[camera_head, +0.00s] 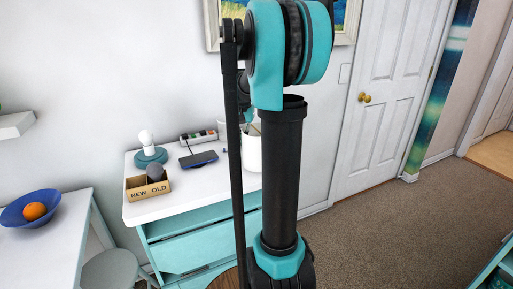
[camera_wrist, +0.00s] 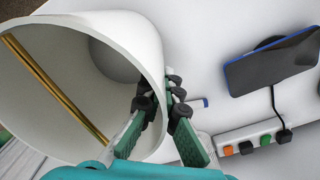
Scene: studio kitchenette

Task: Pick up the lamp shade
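The lamp shade (camera_wrist: 95,22) is a wide white cylinder filling the left of the wrist view, its open end toward the camera and a gold bar across its inside. My gripper (camera_wrist: 162,90) is at its right rim, one finger inside and one outside. The fingers are close together and look shut on the shade's wall. In the head view, the white shade (camera_head: 252,152) shows at the right of the white desk, partly hidden by my arm. My gripper is mostly hidden there. I cannot tell whether the shade rests on the desk or is raised.
The white desk (camera_head: 195,205) holds a phone on a stand (camera_head: 199,159), a power strip (camera_head: 198,137), a box marked NEW OLD (camera_head: 148,190) and a teal lamp base with a white bulb (camera_head: 150,157). A blue bowl (camera_head: 20,212) is at left. The carpet at right is clear.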

